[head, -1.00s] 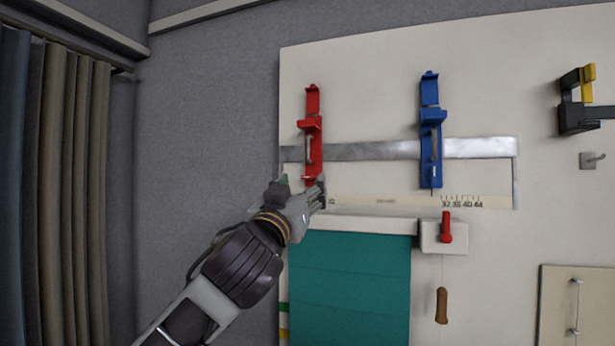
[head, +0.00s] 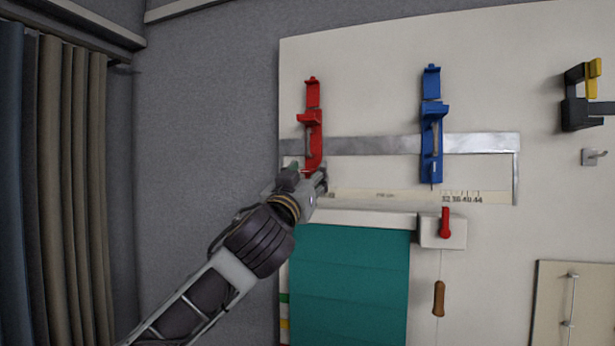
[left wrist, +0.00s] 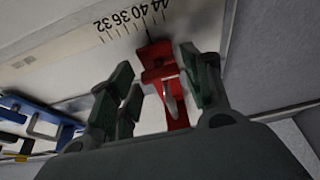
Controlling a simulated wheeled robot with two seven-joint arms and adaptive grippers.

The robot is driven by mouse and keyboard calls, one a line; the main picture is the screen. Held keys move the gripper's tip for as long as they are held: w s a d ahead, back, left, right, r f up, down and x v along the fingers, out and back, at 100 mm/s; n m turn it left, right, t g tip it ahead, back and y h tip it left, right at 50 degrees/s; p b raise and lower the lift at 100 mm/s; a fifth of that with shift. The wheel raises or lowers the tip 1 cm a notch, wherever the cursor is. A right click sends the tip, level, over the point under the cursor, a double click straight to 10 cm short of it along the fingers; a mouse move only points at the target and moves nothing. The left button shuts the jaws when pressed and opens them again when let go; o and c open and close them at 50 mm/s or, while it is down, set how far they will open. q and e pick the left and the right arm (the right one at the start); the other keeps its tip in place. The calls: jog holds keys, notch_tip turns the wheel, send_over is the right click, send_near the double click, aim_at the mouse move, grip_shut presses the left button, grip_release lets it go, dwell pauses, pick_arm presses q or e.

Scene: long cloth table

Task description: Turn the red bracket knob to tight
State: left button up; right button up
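The red bracket (head: 312,125) is fixed on the metal rail at the upper left of the white board in the head view. It also shows in the left wrist view (left wrist: 158,62), between my finger pads, with a pale metal knob or lever (left wrist: 170,103) on its front. My left gripper (head: 318,180) is at the bracket's lower end. In the left wrist view its fingers (left wrist: 160,85) are spread to both sides of the bracket with visible gaps. The head view hides the bracket's lowest part behind the gripper. My right gripper is not in view.
A blue bracket (head: 432,130) sits farther right on the metal rail (head: 370,145). A scale strip (head: 400,196) runs below. A teal blind (head: 350,280) hangs under the gripper, and a white box with a red lever (head: 445,222) is to its right. Curtains (head: 60,180) hang at left.

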pick_arm(q)
jog(key=c, duration=0.6)
jog(key=shift+m+h, duration=0.3)
jog(key=shift+m, duration=0.8)
jog(key=shift+a+m+g+h, duration=0.1)
jog(key=shift+m+g+h, duration=0.35)
jog(key=shift+m, duration=0.55)
jog(key=shift+a+m+g+h, duration=0.1)
jog(key=shift+m+g+h, duration=0.15)
jog(key=shift+m+h, duration=0.6)
jog(key=shift+m, duration=0.25)
jog(key=o, duration=1)
jog(key=shift+o, duration=0.2)
